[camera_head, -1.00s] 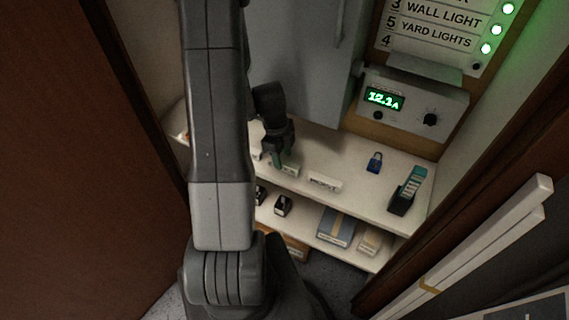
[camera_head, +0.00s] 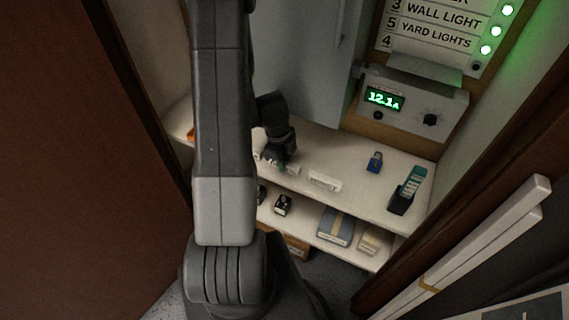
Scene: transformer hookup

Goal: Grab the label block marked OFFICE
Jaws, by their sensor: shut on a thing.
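My gripper (camera_head: 282,164) is at the upper shelf, behind and right of my arm's near link. It is shut on a small white label block (camera_head: 293,170), most of which its fingers hide; I cannot read its marking. Whether the block touches the shelf is not clear. Another white label block (camera_head: 325,181) lies on the shelf to the right, its lettering too small to read. Part of a further pale block (camera_head: 257,156) shows at the left, between my arm and the gripper.
The upper shelf (camera_head: 352,193) also holds a blue padlock (camera_head: 375,161) and a teal-and-black handheld device (camera_head: 407,190). Boxes (camera_head: 335,227) sit on the lower shelf. A meter panel (camera_head: 413,106) reads 12.1A. A grey cabinet (camera_head: 305,60) stands behind; brown door panels flank both sides.

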